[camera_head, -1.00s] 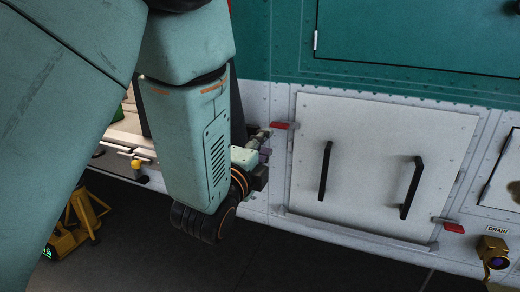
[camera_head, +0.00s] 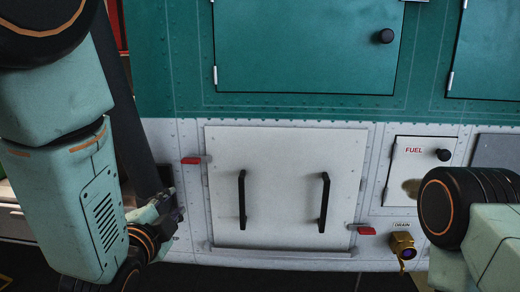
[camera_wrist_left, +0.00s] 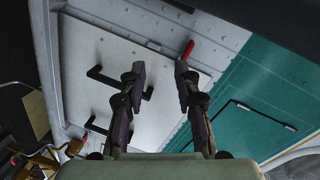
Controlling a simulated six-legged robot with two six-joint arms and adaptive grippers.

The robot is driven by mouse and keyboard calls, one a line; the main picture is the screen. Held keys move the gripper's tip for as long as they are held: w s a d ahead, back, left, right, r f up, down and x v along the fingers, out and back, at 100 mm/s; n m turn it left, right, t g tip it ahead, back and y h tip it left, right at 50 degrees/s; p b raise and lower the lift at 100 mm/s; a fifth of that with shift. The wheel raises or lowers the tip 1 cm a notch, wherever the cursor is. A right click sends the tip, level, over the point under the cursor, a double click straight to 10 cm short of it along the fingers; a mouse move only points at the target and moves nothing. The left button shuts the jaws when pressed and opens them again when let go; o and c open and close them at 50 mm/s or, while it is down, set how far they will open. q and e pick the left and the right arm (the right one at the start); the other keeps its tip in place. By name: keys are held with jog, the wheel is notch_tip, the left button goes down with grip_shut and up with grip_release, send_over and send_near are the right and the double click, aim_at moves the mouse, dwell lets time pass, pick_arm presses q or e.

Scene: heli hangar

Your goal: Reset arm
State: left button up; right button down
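My left arm comes in from the left in the head view, and its gripper (camera_head: 170,204) hangs beside the left edge of a white panel (camera_head: 285,165). In the left wrist view the fingers (camera_wrist_left: 160,72) are spread apart with nothing between them. The panel has two black handles (camera_head: 242,198) and a red latch (camera_head: 191,160) at its upper left, just above the gripper. In the left wrist view a red latch (camera_wrist_left: 188,50) shows just beyond one fingertip; I cannot tell if they touch. Part of my right arm shows at the lower right, but its gripper is out of view.
A second red latch (camera_head: 366,230) sits at the panel's lower right. A brass drain fitting (camera_head: 403,247) and a fuel door (camera_head: 420,160) lie farther right. Green doors (camera_head: 305,45) are above. Yellow equipment (camera_wrist_left: 40,160) stands at the lower left of the wrist view.

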pick_arm(q)
jog(key=s+a+f+n+g+b, duration=0.1)
jog(key=s+f+n+g, duration=0.3)
jog(key=s+f, duration=0.45)
jog(key=s+a+f+n+g, duration=0.1)
jog(key=s+f+n+g, duration=0.35)
jog(key=f, duration=0.75)
jog(key=s+a+f+n+g+b, duration=0.1)
jog(key=s+f+n+g, duration=0.3)
jog(key=s+f, duration=0.45)
jog(key=s+f+g, duration=0.2)
jog(key=s+f, duration=0.2)
jog(key=s, duration=0.3)
jog(key=s+f+n+g, duration=0.1)
jog(key=s+f, duration=0.4)
jog(key=s, duration=0.1)
jog(key=shift+s+a+f+g+b, duration=0.15)
jog(key=shift+s+f+g+b, duration=0.1)
jog(key=shift+s+g+b, duration=0.15)
jog(key=shift+n, duration=0.25)
